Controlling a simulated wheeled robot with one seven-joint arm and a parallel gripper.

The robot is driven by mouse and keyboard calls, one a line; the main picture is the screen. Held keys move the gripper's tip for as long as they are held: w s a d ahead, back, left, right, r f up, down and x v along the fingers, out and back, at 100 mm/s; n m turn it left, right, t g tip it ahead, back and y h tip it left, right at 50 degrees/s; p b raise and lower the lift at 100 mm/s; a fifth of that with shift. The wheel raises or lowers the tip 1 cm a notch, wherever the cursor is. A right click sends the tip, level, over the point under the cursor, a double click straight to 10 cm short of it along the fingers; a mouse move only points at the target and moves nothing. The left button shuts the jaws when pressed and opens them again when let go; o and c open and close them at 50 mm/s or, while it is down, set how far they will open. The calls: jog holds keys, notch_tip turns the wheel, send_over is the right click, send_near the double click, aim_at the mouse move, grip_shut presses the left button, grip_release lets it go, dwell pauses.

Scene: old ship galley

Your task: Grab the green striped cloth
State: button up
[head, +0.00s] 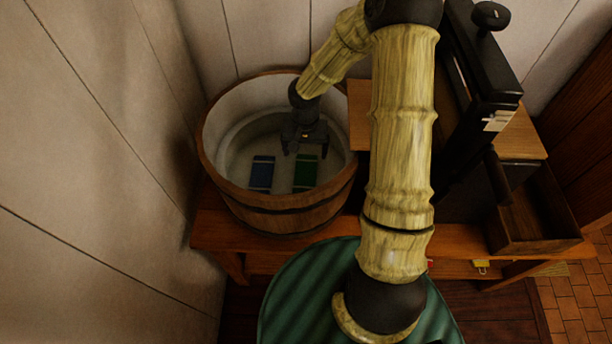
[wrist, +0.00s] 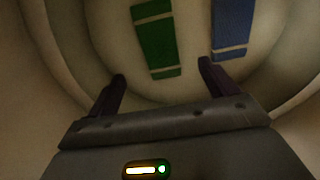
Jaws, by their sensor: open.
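The green striped cloth (head: 306,170) lies flat on the bottom of a round wooden tub (head: 290,222). It is a green strip with pale bands, and it also shows in the wrist view (wrist: 157,43). A blue cloth (head: 261,174) with pale bands lies beside it, to its left in the head view and to its right in the wrist view (wrist: 232,24). My gripper (head: 304,149) reaches down inside the tub, close to the green cloth. In the wrist view its two fingers (wrist: 161,75) are spread and empty, with the green cloth ahead of the gap between them.
The tub's high wall surrounds my gripper. The tub stands on a wooden table (head: 208,222) against pale plank walls (head: 100,150). A black and wooden apparatus (head: 480,100) and an open wooden drawer or box (head: 540,215) stand to the right.

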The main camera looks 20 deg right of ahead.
send_over(306, 174)
notch_tip(306, 174, down, 6)
jog(key=shift+a+r+b, duration=0.1)
jog(key=shift+r+b, duration=0.15)
jog(key=shift+b, duration=0.1)
jog(key=shift+f+b, duration=0.4)
jog(key=shift+f, duration=2.2)
jog(key=c, duration=1.1)
jog(key=shift+r, duration=0.15)
notch_tip(306, 174, up, 10)
jog(key=shift+f+p, duration=0.1)
jog(key=shift+p, duration=0.8)
